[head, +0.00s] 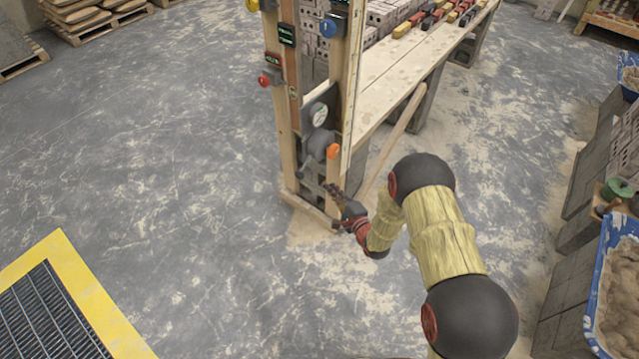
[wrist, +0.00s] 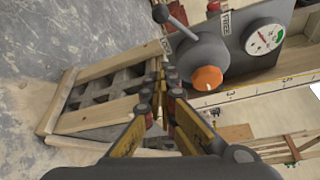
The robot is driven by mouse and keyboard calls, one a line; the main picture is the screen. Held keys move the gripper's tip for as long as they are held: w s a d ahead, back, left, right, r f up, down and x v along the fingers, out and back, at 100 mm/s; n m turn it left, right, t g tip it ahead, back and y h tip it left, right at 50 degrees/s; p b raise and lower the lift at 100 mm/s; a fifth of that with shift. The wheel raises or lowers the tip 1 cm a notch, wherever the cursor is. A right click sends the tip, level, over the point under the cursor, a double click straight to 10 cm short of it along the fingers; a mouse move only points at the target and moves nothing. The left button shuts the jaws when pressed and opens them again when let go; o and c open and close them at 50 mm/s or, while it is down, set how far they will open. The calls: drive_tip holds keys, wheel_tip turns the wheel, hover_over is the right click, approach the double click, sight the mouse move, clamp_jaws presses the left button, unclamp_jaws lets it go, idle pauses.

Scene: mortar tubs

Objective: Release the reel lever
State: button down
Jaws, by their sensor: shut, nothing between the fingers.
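The reel unit (head: 316,144) is a grey round housing on a dark plate, mounted low on a wooden post frame. It also shows in the wrist view (wrist: 190,62), with an orange knob (wrist: 207,78) on its front. The lever (wrist: 176,22) is a grey rod with a black ball end, pointing up and left from the housing. A label reading "FREE" (wrist: 225,22) is beside the housing. My gripper (wrist: 165,76) is shut and empty, below and left of the orange knob, apart from the lever. In the head view my gripper (head: 334,190) is just below the reel unit.
A round gauge (wrist: 263,39) is right of the reel. A long plank bench (head: 385,75) with bricks runs behind the posts. A yellow-edged floor grate (head: 90,290) is at lower left.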

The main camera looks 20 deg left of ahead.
sight(305, 166)
drive_tip(key=w+a+b, duration=0.3)
drive_tip(key=a, duration=0.5)
drive_tip(key=shift+w+a+b, duration=0.15)
drive_tip(key=shift+w+b, duration=0.05)
drive_tip(key=shift+b, duration=0.2)
drive_tip(key=shift+s+r+m+p, duration=0.2)
drive_tip(key=shift+m+p, duration=0.1)
drive_tip(key=shift+p, duration=0.15)
